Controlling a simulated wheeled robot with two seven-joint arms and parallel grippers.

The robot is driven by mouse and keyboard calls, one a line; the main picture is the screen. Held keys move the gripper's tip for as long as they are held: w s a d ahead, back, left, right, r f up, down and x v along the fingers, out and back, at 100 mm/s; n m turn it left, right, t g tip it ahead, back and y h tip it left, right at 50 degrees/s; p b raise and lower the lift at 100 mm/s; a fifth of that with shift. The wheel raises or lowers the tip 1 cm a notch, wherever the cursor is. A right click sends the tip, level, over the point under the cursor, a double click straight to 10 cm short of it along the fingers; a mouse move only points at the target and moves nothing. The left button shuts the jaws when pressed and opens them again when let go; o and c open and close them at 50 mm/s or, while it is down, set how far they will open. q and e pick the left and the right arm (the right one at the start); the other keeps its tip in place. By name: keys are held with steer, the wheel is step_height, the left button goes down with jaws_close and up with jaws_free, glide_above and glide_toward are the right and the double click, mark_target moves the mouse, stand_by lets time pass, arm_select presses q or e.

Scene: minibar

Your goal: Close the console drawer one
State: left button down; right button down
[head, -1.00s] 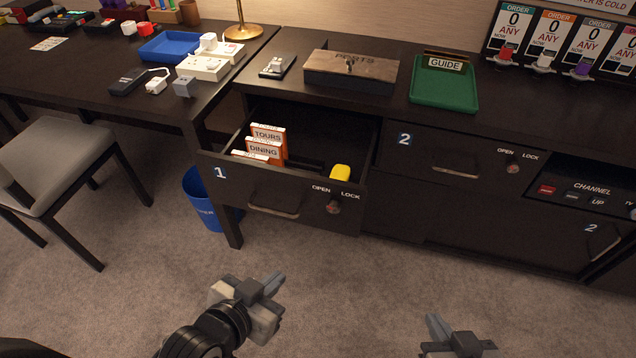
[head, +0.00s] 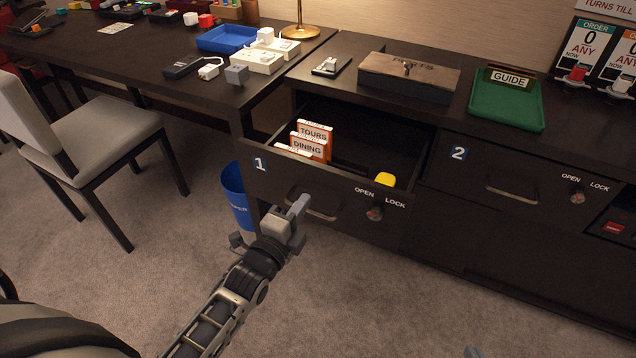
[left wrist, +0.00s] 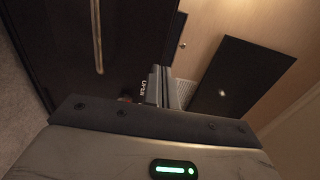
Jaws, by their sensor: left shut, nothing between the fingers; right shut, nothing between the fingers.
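Console drawer one (head: 285,185) is pulled out of the dark console, its front marked with a white 1 on blue. Its bar handle (head: 312,208) is on the front, partly behind my left gripper; its lock knob (head: 375,213) is to the right. Orange TOURS and DINING cards (head: 313,140) and a yellow item (head: 385,180) are inside. My left gripper (head: 299,212) is shut and empty in front of the drawer; contact cannot be told. Its fingers (left wrist: 172,88) show in the left wrist view beside a dark panel. Only a tip of my right gripper (head: 472,352) shows at the bottom edge, shut.
Drawer two (head: 500,180) is flush in the console at right. A wooden-lidded box (head: 410,75) and a green GUIDE tray (head: 505,105) stand on top. A blue bin (head: 236,195) is left of the drawer, and a chair (head: 95,150) further left. The carpet in front is clear.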

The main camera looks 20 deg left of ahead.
mark_target(324, 172)
arm_select(q)
steer(key=w+b, duration=0.1)
steer(key=w, duration=0.6)
steer(key=shift+w+d, duration=0.15)
steer(key=shift+w, duration=0.3)
steer(key=shift+w, duration=0.1)
